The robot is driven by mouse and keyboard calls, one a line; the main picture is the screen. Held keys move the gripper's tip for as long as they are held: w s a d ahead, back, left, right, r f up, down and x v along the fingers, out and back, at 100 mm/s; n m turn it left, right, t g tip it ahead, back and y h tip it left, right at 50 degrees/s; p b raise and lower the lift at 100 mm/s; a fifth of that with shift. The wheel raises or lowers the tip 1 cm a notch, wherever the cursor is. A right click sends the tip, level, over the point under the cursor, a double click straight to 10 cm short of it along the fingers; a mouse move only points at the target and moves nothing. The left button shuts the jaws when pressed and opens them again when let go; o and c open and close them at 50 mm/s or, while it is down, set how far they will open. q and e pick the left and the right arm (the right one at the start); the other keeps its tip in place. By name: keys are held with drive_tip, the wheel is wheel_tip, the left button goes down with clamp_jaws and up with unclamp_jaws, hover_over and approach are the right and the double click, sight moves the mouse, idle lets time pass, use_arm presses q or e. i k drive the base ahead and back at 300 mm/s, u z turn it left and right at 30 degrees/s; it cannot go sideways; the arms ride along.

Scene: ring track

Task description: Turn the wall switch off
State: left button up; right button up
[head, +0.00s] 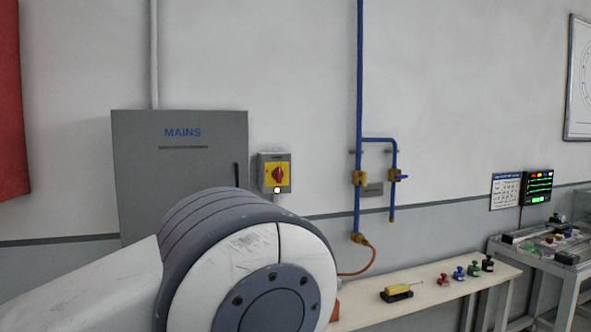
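The wall switch (275,173) is a small grey box with a yellow face and a red rotary knob, mounted on the wall just right of the grey MAINS cabinet (178,160). A small light at its lower edge looks white and lit. The knob's exact angle is too small to tell. A large grey and white joint of my arm fills the lower left and lies in front of the wall just below the switch. Neither of my grippers shows in the head view.
A pale bench (428,303) runs along the wall, carrying a yellow-handled tool (397,289) and several small coloured pieces. Blue pipes (359,120) with brass valves and a red hose stand right of the switch. A table (553,252) with parts is at far right.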

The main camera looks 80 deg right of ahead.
sight(277, 175)
drive_tip(key=z, duration=0.8)
drive_tip(key=i, duration=0.8)
drive_tip(key=z, duration=0.85)
